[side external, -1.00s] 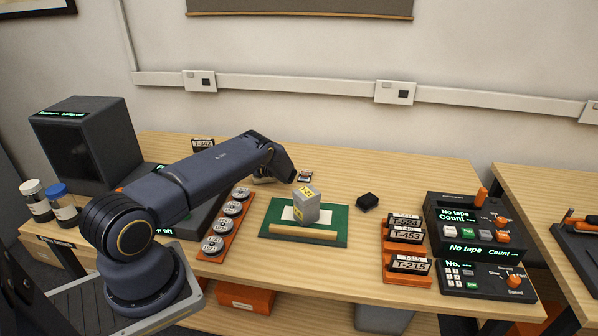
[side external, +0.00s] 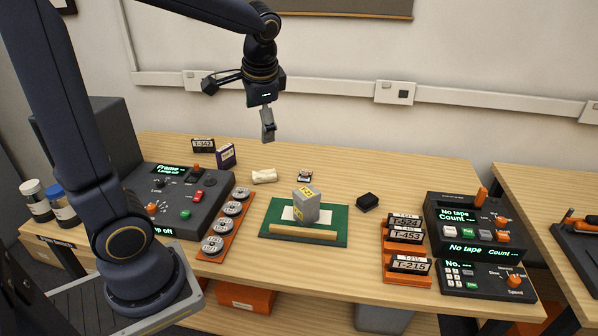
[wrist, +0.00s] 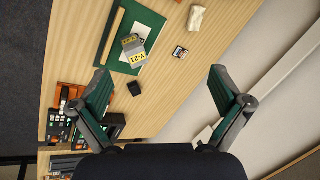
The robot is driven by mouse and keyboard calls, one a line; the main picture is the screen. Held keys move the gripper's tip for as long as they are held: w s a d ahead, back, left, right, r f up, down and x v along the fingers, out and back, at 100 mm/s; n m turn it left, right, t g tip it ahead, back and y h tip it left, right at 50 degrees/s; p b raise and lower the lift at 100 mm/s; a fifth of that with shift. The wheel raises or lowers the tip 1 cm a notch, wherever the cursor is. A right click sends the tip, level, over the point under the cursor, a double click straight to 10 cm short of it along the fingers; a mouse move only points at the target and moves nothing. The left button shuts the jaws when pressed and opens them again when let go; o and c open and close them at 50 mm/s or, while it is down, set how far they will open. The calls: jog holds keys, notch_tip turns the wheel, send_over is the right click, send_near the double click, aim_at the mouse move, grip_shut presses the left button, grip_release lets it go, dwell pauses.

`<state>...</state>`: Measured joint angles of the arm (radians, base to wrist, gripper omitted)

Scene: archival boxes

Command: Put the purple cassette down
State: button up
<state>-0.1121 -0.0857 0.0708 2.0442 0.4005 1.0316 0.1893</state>
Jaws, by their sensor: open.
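The purple cassette (side external: 226,155) stands upright on the table at the back left in the side view, beside a dark cassette labelled T-342 (side external: 203,145). It does not show in the wrist view. My gripper (side external: 268,130) is raised high above the back of the table, to the right of the purple cassette and well apart from it. In the wrist view my gripper (wrist: 160,88) has its fingers wide apart, with nothing between them.
A grey block with yellow labels (side external: 306,206) sits on a green mat (side external: 275,235). A white cloth-like thing (side external: 264,176) and a black box (side external: 367,202) lie nearby. A control panel (side external: 180,205) is at left; racked cassettes (side external: 408,265) and consoles (side external: 470,235) are at right.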

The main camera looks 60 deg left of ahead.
jog(key=s+d+n+t+h, duration=0.2)
jog(key=s+d+t+h, duration=0.2)
jog(key=s+d, duration=0.6)
jog(key=d, duration=0.3)
jog(key=shift+s, duration=0.3)
jog(key=shift+r, duration=0.1)
